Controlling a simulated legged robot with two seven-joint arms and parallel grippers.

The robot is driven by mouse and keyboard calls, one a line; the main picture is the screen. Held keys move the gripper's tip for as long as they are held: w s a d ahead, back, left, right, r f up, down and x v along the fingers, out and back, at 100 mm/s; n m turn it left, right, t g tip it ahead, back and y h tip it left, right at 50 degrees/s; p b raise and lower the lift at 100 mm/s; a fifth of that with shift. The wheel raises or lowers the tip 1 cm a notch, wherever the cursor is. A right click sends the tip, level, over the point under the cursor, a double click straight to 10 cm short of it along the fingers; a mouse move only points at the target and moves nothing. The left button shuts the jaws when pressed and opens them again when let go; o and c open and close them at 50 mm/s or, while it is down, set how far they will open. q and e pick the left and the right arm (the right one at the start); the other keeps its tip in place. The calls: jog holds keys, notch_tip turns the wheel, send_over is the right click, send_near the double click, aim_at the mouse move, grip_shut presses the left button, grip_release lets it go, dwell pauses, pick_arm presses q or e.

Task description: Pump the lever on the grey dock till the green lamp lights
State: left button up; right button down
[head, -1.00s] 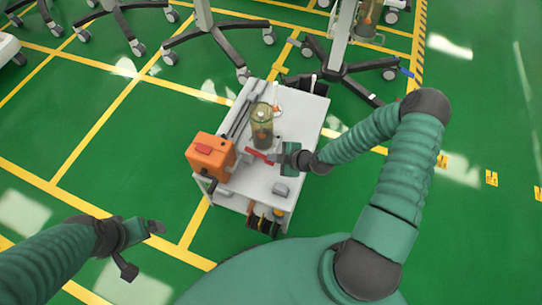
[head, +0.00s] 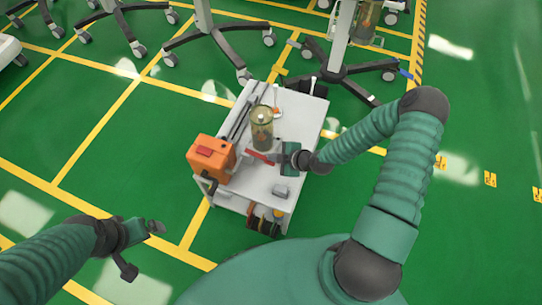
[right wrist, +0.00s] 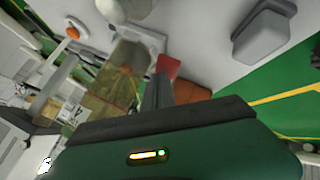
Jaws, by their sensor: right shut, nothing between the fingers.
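A red lever (head: 260,157) shows on the cart top, just below the clear yellowish canister (head: 262,128). My right gripper (head: 276,158) is shut and empty at the lever's right end. In the right wrist view a red end (right wrist: 168,66) shows right at the dark fingertips (right wrist: 160,80); I cannot tell whether they touch. The grey dock is hard to make out around the canister's foot, and no lit green lamp can be seen on it. My left gripper (head: 153,227) hangs over the floor at the lower left, away from the cart; its jaw opening is unclear.
The white cart (head: 310,120) carries an orange box (head: 210,157) left of the lever and a small grey block (head: 280,191) near its front edge, also in the right wrist view (right wrist: 264,30). Wheeled stand bases (head: 340,73) stand behind. Green floor left of the cart is clear.

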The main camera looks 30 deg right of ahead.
jog(key=shift+r+p, duration=1)
jog(key=shift+r, duration=0.4)
notch_tip(320, 180, up, 5)
jog(key=p, duration=0.4)
